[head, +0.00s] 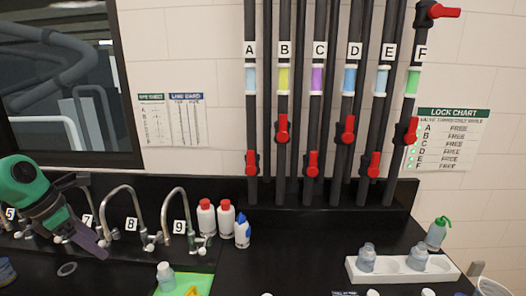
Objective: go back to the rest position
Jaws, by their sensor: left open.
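My left gripper (90,240) shows at the left side of the head view, on a green and black arm. Its fingers point down and to the right, in front of the row of sink taps (122,210) and above the dark counter. The fingers overlap in this view, and I see nothing held between them. The gripper is open. My right gripper is outside the view.
Pipes lettered A to F with red valves (283,129) rise behind the counter (300,240). Bottles (207,217) stand beside tap 9. A green mat (200,283) bears a small bottle (165,276). A white rack (393,275) holds bottles at right. The middle counter is clear.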

